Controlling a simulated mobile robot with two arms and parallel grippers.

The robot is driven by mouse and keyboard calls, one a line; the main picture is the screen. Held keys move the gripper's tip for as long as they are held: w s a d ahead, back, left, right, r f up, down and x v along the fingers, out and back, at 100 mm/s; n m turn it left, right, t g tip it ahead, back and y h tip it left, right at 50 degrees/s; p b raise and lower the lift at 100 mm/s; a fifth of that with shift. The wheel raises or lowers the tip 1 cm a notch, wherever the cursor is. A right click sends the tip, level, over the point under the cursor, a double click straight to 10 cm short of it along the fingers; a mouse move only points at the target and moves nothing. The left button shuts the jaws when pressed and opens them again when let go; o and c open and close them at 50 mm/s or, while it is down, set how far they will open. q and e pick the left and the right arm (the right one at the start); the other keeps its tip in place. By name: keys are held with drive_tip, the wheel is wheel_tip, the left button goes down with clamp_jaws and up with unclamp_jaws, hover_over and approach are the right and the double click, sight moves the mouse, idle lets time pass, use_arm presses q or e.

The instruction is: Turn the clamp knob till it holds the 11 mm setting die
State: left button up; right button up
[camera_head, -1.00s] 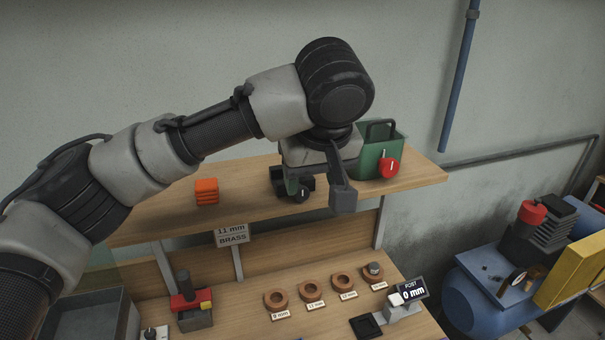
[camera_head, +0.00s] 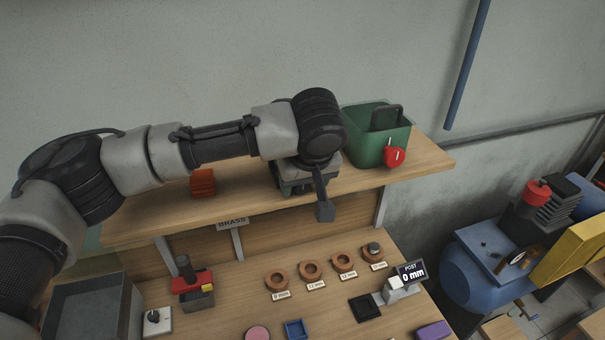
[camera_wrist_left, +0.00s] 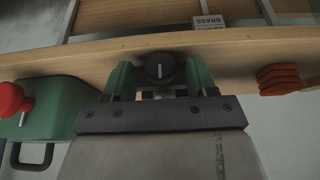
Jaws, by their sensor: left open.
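The clamp knob (camera_wrist_left: 160,68) is black with a white line that stands upright in the left wrist view. My left gripper (camera_wrist_left: 160,84) is open, with its green fingers on either side of the knob; I cannot tell whether they touch it. In the head view my left gripper (camera_head: 297,190) is over the shelf's front edge, and my wrist hides the knob and most of the clamp. Brown rings with size labels lie on the bench, one of them by the 11 mm label (camera_head: 311,270). I cannot see a die in the clamp. My right gripper is not in view.
A green bin (camera_head: 362,150) with a red knob (camera_head: 395,157) stands right of my gripper on the shelf (camera_head: 425,165). Orange blocks (camera_head: 203,183) lie to the left. Below are a post display reading 0 mm (camera_head: 410,272) and a brass sign (camera_head: 232,223).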

use_arm(q)
drive_tip(key=shift+f, duration=0.3)
drive_tip(key=shift+s, duration=0.1)
drive_tip(key=c, duration=0.9)
drive_tip(key=shift+y, duration=0.6)
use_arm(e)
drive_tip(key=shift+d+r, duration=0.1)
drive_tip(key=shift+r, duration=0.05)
use_arm(q)
drive_tip(key=o, duration=0.9)
